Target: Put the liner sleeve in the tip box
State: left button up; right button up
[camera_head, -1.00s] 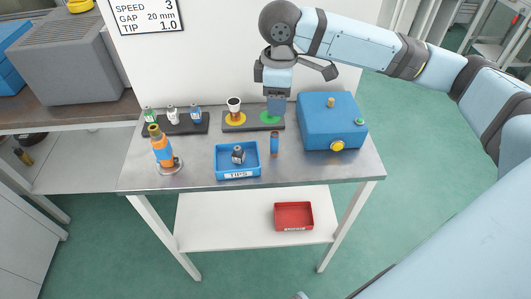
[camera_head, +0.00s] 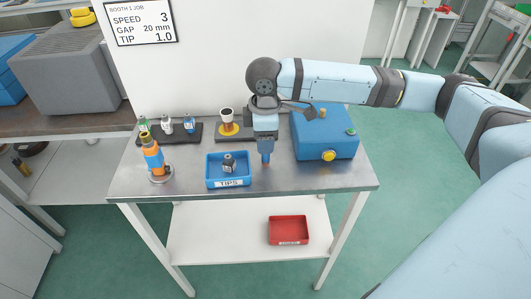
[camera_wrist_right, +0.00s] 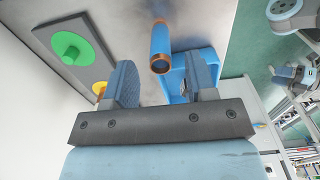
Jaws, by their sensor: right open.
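The liner sleeve (camera_wrist_right: 160,48) is a blue tube with copper-coloured ends. In the right wrist view it lies ahead of the spread fingers, within the gap's width, with no visible contact. My right gripper (camera_head: 266,156) is open, pointing down over the sleeve, and hides most of it in the head view. It also shows in the right wrist view (camera_wrist_right: 164,85). The tip box (camera_head: 230,183) is a blue open tray labelled TIPS, just left of the gripper, with a small dark grey piece inside. In the right wrist view the blue box (camera_wrist_right: 178,84) is partly behind a finger. My left gripper is not in view.
A large blue box with a yellow knob (camera_head: 325,135) stands close right of the gripper. A red tray (camera_head: 289,230) is on the lower shelf.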

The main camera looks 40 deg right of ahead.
aim_at(266, 162)
notch_tip(266, 162, down, 4)
jog(key=shift+s+d+f+b, duration=0.1)
jog(key=shift+f+b, duration=0.1)
jog(key=shift+b, duration=0.2)
jog(key=shift+f, duration=0.4)
grip_shut()
jog(key=shift+r, duration=0.1)
